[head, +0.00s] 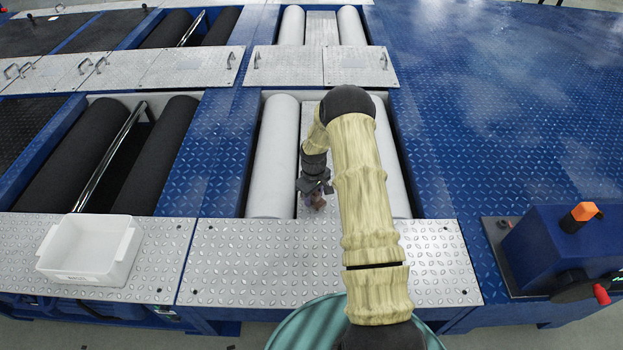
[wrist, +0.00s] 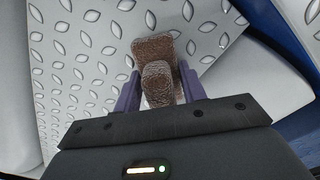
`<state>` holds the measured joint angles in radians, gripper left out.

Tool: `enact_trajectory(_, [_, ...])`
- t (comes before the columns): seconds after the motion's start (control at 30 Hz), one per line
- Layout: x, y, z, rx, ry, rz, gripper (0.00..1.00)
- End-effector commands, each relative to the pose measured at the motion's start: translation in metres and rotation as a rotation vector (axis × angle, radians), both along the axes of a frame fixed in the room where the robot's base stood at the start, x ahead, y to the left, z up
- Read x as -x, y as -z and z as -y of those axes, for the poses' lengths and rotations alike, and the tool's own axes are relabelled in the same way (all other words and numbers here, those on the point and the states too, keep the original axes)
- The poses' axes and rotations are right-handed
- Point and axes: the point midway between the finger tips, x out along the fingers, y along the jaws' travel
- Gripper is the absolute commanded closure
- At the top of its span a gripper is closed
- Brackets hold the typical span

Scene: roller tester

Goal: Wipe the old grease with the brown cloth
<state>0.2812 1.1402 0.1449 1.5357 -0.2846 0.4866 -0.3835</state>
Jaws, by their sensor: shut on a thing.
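My gripper (wrist: 158,92) is shut on the brown cloth (wrist: 153,48), a bunched, rough-textured piece, shown in the wrist view between the two purple fingers. In the head view my gripper (head: 316,188) points down over the plate between two light rollers, with a small bit of the brown cloth (head: 316,203) below it. The cloth lies over or against the patterned metal plate (wrist: 80,50); I cannot tell whether it touches. No grease can be made out in either view; the cloth and my arm hide part of the plate.
A white bin (head: 90,248) stands on the front tread plate at the left. Light rollers (head: 272,160) flank the plate. Dark rollers (head: 155,155) lie to the left. A blue control box (head: 560,250) with an orange top and red knob stands at the right. The blue deck beyond is clear.

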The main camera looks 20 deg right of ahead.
Motion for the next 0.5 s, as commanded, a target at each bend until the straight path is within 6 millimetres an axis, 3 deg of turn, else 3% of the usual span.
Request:
enact_trajectory(0.13, [0.0,-0.028,0.0,0.0,-0.001,0.002,0.84])
enact_trajectory(0.5, [0.0,-0.06,0.0,0.0,-0.001,0.0,0.84])
